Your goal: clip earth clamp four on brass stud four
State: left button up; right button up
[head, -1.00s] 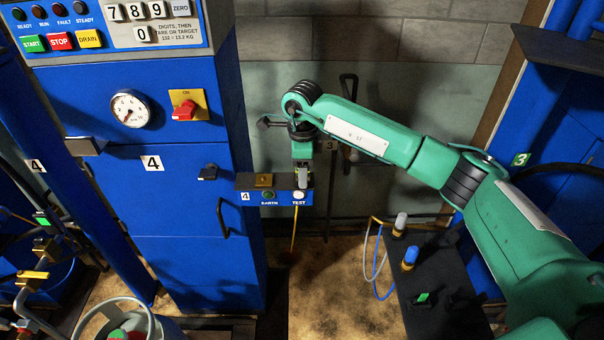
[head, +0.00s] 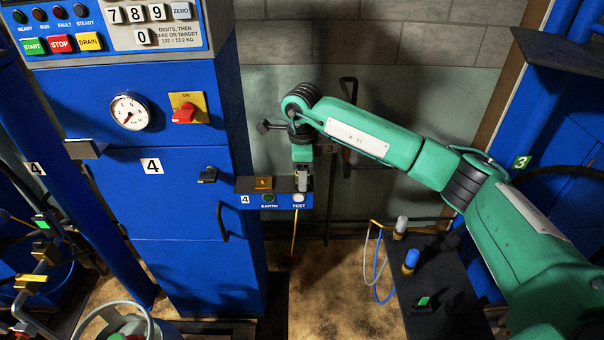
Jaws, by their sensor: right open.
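A small blue shelf box marked 4, with a dim green EARTH lamp (head: 268,198) and a white TEST button (head: 298,198), juts from the right side of the blue cabinet. A brass piece (head: 263,183), seemingly brass stud four, sits on its dark top above the lamp. My right gripper (head: 302,184) points down at the right end of this shelf, just above the TEST button and apart from the brass piece. It is open. A yellow cord (head: 293,238) hangs below the box. I cannot make out earth clamp four; the fingers may hide it. My left gripper is out of view.
The blue cabinet (head: 180,265) marked 4 fills the left, with a gauge, red switch and handle. A dark bench (head: 428,275) with white-topped and blue-topped parts and cords stands at lower right. Bare floor (head: 330,275) lies between.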

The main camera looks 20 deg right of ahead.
dwell(0.4)
jog(key=shift+c, duration=0.5)
grip_shut()
jog(key=shift+r+p, duration=1.15)
jog(key=shift+r, duration=1.9)
